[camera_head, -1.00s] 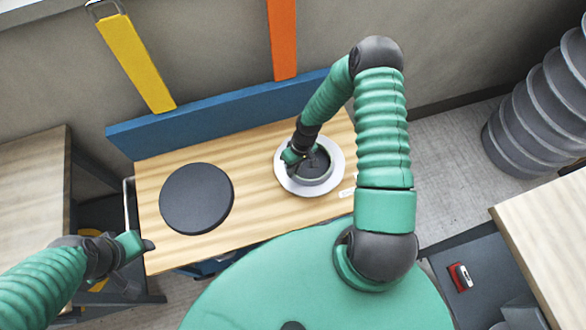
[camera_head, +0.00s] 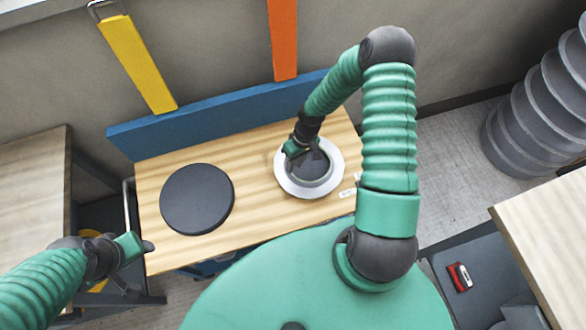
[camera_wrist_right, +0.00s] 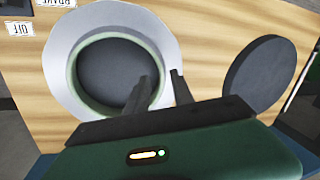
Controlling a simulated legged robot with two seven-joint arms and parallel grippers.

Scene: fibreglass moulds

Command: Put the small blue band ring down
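A pale grey-green ring (camera_head: 327,178) sits at the middle of a white round plate (camera_head: 335,182) on the wooden table, with a dark disc inside it. No clearly blue ring shows; this one may be the band ring. The ring (camera_wrist_right: 76,88) and plate (camera_wrist_right: 58,60) also show in the right wrist view. My right gripper (camera_head: 298,150) is at the ring's far left edge.
A black round disc (camera_head: 197,199) lies on the table's left half. A blue board (camera_head: 220,112) stands along the back, with yellow (camera_head: 137,64) and orange (camera_head: 283,40) strips behind. Small white labels (camera_head: 348,192) lie right of the plate. Bare wood lies between disc and plate.

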